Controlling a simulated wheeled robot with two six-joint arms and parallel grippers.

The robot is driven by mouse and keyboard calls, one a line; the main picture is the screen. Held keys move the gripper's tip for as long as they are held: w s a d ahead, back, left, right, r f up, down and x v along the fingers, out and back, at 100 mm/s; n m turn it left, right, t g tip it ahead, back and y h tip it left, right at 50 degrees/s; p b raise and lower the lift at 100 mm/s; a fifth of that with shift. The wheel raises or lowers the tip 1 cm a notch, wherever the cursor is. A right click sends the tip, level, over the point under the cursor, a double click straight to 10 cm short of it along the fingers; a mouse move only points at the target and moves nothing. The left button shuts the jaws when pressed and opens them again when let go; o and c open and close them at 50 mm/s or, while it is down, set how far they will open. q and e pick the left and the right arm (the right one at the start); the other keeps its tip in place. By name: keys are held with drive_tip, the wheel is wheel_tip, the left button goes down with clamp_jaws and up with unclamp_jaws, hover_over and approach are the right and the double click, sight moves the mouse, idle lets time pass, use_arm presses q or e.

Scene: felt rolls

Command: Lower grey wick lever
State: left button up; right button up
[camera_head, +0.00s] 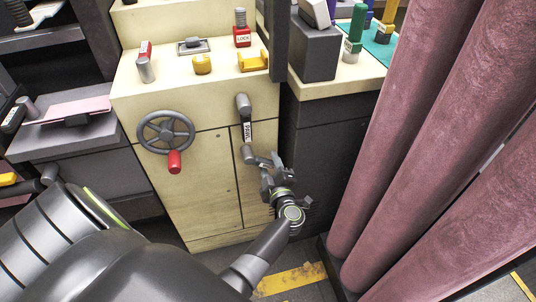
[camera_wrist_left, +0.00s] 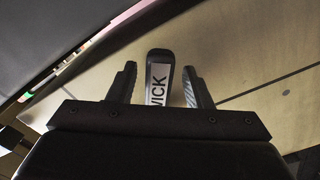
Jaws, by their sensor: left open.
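The grey wick lever (camera_head: 246,128) stands up on the front of the cream cabinet in the head view, with a rounded dark end and a white label. In the left wrist view the same lever (camera_wrist_left: 159,72) shows with the word WICK, between my two fingers and with a gap on each side. My left gripper (camera_head: 268,168) is open, close to the lower part of the lever in the head view; its fingers also show in the left wrist view (camera_wrist_left: 162,88). I cannot tell how deep the lever sits between them. My right gripper is not in view.
A dark handwheel (camera_head: 166,132) with a red handle is on the cabinet front, left of the lever. Grey, yellow and red controls stand on the cream cabinet top (camera_head: 175,75). Pink felt rolls (camera_head: 420,120) hang close on the right. A dark cabinet (camera_head: 325,150) lies between.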

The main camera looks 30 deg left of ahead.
use_arm(q)
drive_tip(key=shift+w+a, duration=0.45)
drive_tip(key=shift+a, duration=0.05)
clamp_jaws()
